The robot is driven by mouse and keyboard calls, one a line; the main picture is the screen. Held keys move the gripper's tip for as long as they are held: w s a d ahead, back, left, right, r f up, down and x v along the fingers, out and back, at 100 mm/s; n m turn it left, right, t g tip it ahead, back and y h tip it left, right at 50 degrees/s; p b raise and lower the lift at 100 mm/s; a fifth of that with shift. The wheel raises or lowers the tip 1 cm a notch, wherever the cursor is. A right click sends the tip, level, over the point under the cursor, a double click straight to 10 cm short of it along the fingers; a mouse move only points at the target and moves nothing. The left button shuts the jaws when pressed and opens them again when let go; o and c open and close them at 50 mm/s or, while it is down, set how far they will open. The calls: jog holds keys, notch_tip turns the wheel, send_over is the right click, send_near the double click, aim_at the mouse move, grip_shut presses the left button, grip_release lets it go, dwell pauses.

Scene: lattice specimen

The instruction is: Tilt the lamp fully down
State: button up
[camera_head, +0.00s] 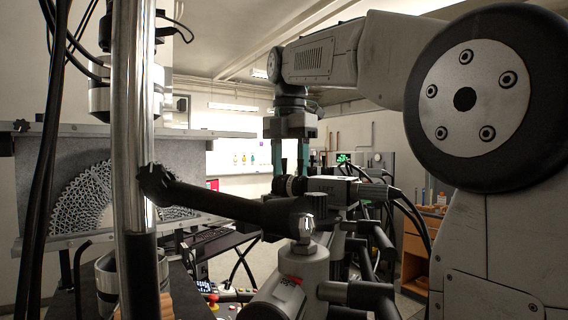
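My gripper (290,172) hangs down at the centre of the head view, with two teal fingers apart and a clear gap between them. Just below the fingertips is a grey and black cylindrical unit (342,189) with a dark ringed head at its left end. It lies roughly level and looks like the lamp, but I cannot be sure. The fingertips overlap its head in the picture; I cannot tell whether they touch it. Its support is partly hidden by a black arm and clamps in front.
A bright metal post (133,140) stands at the left, with a black clamp arm (220,204) reaching right from it. A lattice specimen (92,205) is behind the post. A grey cylinder with a red label (300,278) is in the foreground. Cables hang at the right of the lamp-like unit.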

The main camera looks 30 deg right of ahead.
aim_at(288, 200)
notch_tip(288, 200, down, 8)
jog(key=shift+a+r, duration=0.15)
jog(key=shift+r, duration=0.1)
